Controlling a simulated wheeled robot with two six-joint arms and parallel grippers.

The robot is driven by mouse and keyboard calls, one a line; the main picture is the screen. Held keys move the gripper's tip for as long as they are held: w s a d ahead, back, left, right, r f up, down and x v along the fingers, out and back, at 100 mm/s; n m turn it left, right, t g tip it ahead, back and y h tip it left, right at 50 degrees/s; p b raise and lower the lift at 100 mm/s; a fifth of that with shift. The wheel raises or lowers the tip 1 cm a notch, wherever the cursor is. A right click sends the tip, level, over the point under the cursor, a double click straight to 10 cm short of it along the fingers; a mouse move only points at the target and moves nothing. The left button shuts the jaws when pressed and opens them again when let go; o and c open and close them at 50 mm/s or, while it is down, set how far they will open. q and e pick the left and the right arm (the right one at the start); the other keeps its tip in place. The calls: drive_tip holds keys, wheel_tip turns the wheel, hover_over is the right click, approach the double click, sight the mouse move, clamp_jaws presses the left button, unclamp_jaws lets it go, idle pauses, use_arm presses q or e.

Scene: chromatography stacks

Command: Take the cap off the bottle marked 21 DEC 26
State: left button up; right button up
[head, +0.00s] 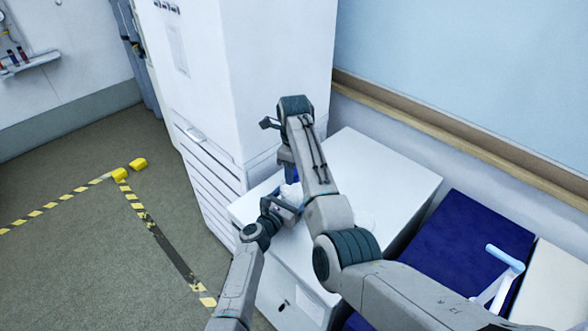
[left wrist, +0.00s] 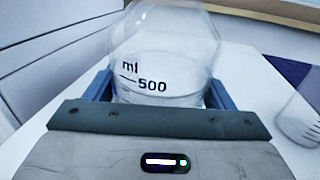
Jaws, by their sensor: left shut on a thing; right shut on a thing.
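A clear bottle (left wrist: 165,50) with black "ml" and "500" marks fills the middle of the left wrist view. It also shows small on the white cabinet top in the head view (head: 292,194). No date label is readable. My left gripper (head: 284,208) is shut on the bottle's body from the near left side, and its blue fingers flank the glass in the left wrist view (left wrist: 160,92). My right gripper (head: 288,172) points down over the bottle's top and is shut at the cap. The cap itself is hidden by the gripper, and the bottle's top is cut off in the left wrist view.
A second clear graduated vessel (left wrist: 304,118) stands to the right on the white cabinet (head: 395,170). A faint clear shape shows beside my right forearm. A tall white unit (head: 255,70) rises close behind on the left. A blue surface (head: 465,240) lies to the right.

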use_arm(q)
drive_tip(key=shift+r, duration=0.1)
use_arm(e)
drive_tip(key=n, duration=0.3)
drive_tip(key=shift+w+d+r+n, duration=0.1)
drive_tip(key=shift+n, duration=0.3)
drive_tip(key=n, duration=0.3)
drive_tip(key=shift+n, duration=0.4)
drive_tip(key=n, duration=0.3)
drive_tip(key=shift+n, duration=0.4)
drive_tip(key=n, duration=0.3)
drive_tip(key=shift+n, duration=0.3)
drive_tip(key=n, duration=0.3)
drive_tip(key=shift+w+n, duration=0.1)
drive_tip(key=shift+n, duration=0.3)
drive_tip(key=n, duration=0.3)
drive_tip(key=shift+r+n, duration=0.1)
drive_tip(key=shift+n, duration=0.3)
drive_tip(key=n, duration=1.6)
drive_tip(key=shift+n, duration=0.3)
drive_tip(key=n, duration=1)
drive_tip(key=shift+r, duration=0.1)
